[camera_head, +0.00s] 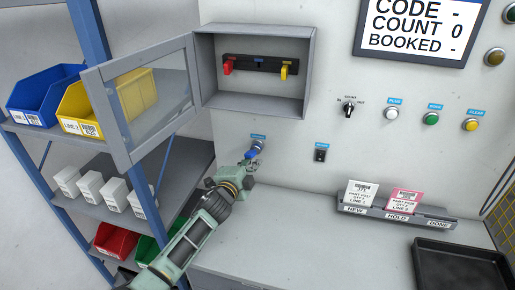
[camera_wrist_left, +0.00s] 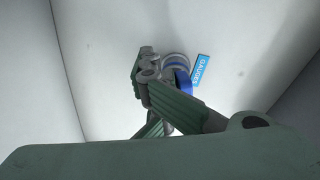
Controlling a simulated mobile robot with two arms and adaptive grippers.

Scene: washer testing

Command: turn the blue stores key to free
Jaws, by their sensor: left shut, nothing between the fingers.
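The blue key (camera_head: 250,154) is at a round metal lock (camera_head: 258,145) on the grey wall panel, under a small blue label. In the left wrist view the key's blue part (camera_wrist_left: 181,88) and the lock's round rim (camera_wrist_left: 176,61) show beside the GAUGES label (camera_wrist_left: 205,69). My left gripper (camera_head: 249,169) is shut with nothing in it, just in front of and below the key. In the left wrist view its fingers (camera_wrist_left: 147,70) partly cover the key and lock, so I cannot tell whether they touch it or which way the key is turned. My right gripper is not in view.
An open wall cabinet (camera_head: 203,75) above holds a red key (camera_head: 228,66) and a yellow key (camera_head: 284,70); its glass door (camera_head: 150,95) swings out left. A black switch (camera_head: 320,153) is right of the lock. A card rack (camera_head: 398,214) and black tray (camera_head: 462,270) stand right.

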